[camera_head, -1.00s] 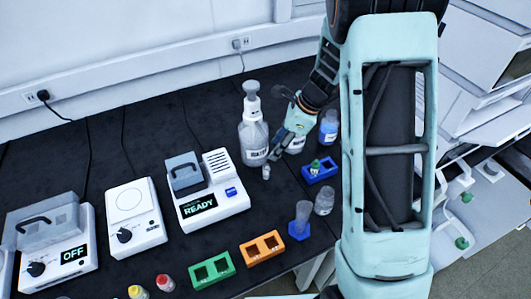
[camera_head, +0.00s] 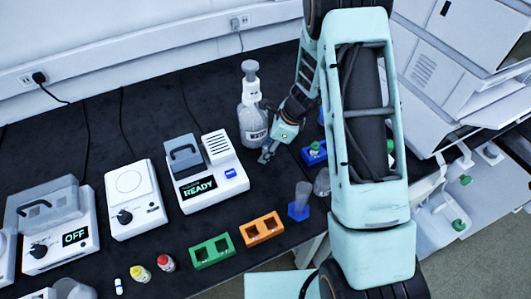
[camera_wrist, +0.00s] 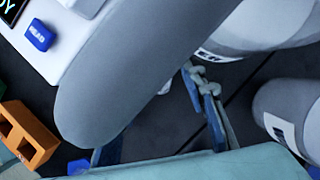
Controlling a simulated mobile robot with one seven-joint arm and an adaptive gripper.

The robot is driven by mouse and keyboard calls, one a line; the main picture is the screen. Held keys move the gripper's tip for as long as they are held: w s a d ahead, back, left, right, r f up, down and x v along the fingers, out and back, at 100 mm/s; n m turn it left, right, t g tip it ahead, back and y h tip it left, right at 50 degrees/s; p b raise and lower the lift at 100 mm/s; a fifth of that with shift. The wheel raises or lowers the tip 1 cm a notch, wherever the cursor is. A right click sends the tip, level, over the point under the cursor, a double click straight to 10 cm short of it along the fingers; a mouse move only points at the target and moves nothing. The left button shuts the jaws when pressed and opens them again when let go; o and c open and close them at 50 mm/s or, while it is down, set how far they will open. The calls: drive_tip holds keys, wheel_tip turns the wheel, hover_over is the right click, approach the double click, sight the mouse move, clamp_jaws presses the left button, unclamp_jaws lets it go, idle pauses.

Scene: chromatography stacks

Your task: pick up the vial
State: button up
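A small pale vial stood on the black bench in the earlier head view. Now my gripper (camera_head: 265,155) is over that spot, in front of the clear spray bottle (camera_head: 253,125), and covers it. In the wrist view my gripper's fingers (camera_wrist: 155,125) show apart, one at lower left and one right of centre. A large smooth grey shape (camera_wrist: 120,75) close to the camera hides most of the gap between them. A small white bit (camera_wrist: 167,86) shows past its edge; I cannot tell whether it is the vial. No grasp is visible.
A blue rack (camera_head: 314,153) with a green-capped vial sits right of my gripper. The device reading READY (camera_head: 208,185) is at left. Orange (camera_head: 262,230) and green (camera_head: 212,251) racks and yellow- (camera_head: 140,273) and red-capped (camera_head: 165,263) vials are nearer. Bottles (camera_wrist: 290,110) stand close in the wrist view.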

drive_tip(key=shift+f, duration=0.15)
clamp_jaws()
idle(0.4)
